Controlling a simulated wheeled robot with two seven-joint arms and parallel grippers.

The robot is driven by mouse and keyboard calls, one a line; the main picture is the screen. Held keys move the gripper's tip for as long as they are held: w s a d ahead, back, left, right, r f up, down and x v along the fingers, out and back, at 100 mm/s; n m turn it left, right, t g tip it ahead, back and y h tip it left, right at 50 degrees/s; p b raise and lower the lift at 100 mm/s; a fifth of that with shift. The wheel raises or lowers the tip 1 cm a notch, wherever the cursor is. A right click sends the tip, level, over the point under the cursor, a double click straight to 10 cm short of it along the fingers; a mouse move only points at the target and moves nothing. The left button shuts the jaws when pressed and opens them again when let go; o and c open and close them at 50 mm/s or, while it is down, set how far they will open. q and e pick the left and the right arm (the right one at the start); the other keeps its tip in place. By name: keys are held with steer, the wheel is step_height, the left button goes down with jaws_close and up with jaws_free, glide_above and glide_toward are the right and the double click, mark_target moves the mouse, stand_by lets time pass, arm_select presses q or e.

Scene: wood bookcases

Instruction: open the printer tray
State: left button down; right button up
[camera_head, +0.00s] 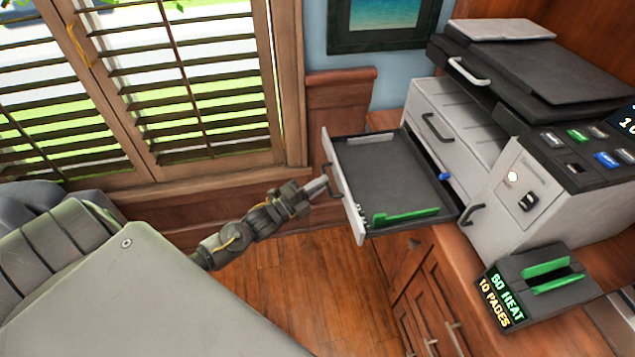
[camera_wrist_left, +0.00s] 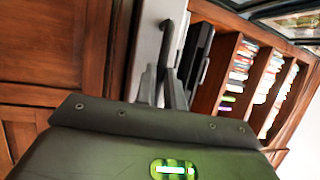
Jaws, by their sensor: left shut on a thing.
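The printer (camera_head: 480,150) stands on a wood cabinet at the right in the head view. Its tray (camera_head: 385,170) is pulled far out to the left, with a dark, empty bed and a green guide (camera_head: 405,215) near its front edge. My left gripper (camera_head: 328,186) is at the tray's front panel, shut on the tray handle (camera_head: 335,184). My right gripper is in neither view.
A small stand with green guides and a lit display (camera_head: 530,285) sits on the cabinet top (camera_head: 450,290). A shuttered window (camera_head: 180,90) is behind my left arm. Open wood floor (camera_head: 320,290) lies below the tray. Bookshelves (camera_wrist_left: 245,80) show in the wrist view.

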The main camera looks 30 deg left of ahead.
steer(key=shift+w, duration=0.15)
arm_select(q)
steer(key=c, duration=1.8)
jaws_free()
steer(key=shift+a, duration=0.1)
steer(key=shift+o, duration=0.2)
